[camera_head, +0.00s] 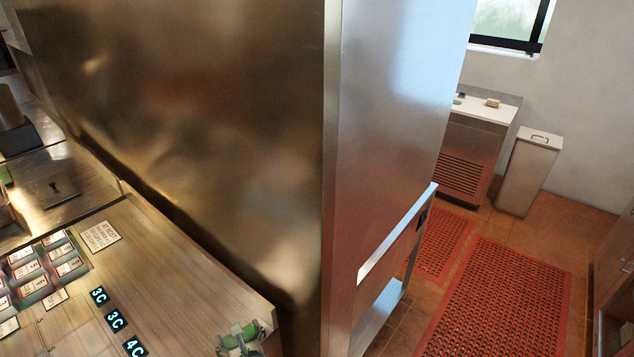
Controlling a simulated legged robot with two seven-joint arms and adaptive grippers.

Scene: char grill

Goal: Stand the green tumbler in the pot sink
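A gripper (240,338), which I take for my left, is at the bottom edge, left of the middle. Its fingers are on both sides of the green tumbler (238,335) and look shut on it. Only a small part of the tumbler shows, above the near right corner of the steel counter (190,285). My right gripper is not in view. I cannot make out a pot sink; a steel unit with a pale top (483,110) stands far off at the back right, and I cannot tell whether it has a basin.
A tall steel panel (200,110) fills the middle, with a steel door edge and handle (397,232) to its right. Red perforated mats (500,300) lie on the tiled floor at right. A steel bin (528,172) stands beside the far unit. Labelled containers (45,265) are at left.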

